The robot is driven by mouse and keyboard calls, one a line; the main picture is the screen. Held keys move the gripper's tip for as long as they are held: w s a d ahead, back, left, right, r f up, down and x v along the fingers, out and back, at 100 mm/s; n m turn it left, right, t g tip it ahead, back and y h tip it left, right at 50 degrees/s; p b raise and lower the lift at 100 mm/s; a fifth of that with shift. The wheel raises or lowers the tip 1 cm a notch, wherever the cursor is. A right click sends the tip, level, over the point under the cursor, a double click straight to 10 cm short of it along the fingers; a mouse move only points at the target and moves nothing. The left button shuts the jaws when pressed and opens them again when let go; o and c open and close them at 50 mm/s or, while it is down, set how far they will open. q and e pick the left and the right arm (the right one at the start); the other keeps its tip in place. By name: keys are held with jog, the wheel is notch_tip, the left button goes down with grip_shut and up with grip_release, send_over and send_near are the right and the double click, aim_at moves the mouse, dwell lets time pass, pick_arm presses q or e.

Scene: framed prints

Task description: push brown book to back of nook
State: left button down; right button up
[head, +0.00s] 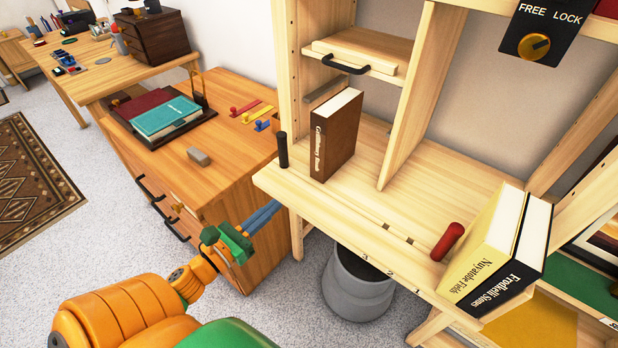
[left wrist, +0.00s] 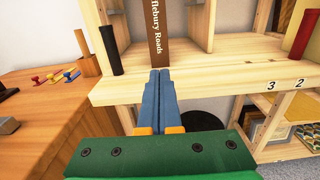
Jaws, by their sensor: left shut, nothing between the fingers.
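The brown book (head: 336,136) stands upright in the left nook of the wooden shelf unit, near the front edge, with its lettered spine facing out. Its lower spine shows in the left wrist view (left wrist: 164,35), straight beyond my fingertips. My left gripper (head: 273,208) is shut and empty, in front of and below the shelf's front edge in the head view. In the left wrist view its blue fingers (left wrist: 160,75) point at the book's base; I cannot tell the gap exactly. The nook (head: 367,150) has bare floor behind the book. My right gripper is not in view.
A black peg (head: 283,150) stands at the shelf's left front corner. An upright divider (head: 423,95) bounds the nook on the right. A red cylinder (head: 447,242) and two books (head: 498,252) are farther right. A wooden desk (head: 222,150) is at left, a grey bin (head: 357,285) below.

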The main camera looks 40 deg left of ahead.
aim_at(317, 168)
pick_arm(q)
jog(key=w, duration=0.4)
jog(key=w+p, duration=0.1)
jog(key=w, duration=0.4)
jog(key=w+d, duration=0.1)
jog(key=w, duration=0.3)
jog(key=shift+w, duration=0.3)
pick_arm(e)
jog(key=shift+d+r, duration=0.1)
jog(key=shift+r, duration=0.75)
